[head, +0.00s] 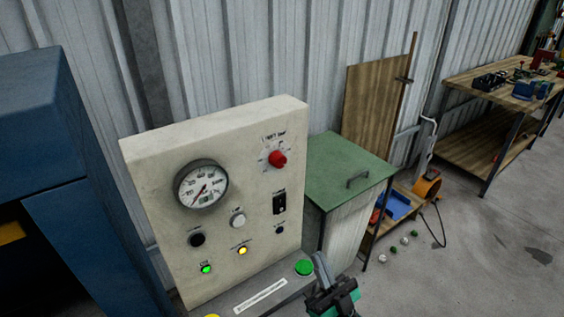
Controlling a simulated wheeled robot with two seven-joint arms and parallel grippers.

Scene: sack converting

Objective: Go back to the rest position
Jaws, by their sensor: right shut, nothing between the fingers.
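My right gripper (322,271) is at the bottom of the head view, just right of a green push button (304,267) on the console ledge. It is shut and empty, and I see a small gap between it and the button. The cream control panel (222,200) stands behind, with a round gauge (201,185), a red knob (277,158), a black switch (280,203), and lit green (206,269) and yellow (242,250) lamps. My left gripper is not in view.
A blue machine body (70,190) stands at the left. A green-topped cabinet (345,165) is right of the panel. Several small balls (393,249) lie on the floor near an orange reel (428,187). A wooden workbench (500,85) stands far right. The floor at lower right is clear.

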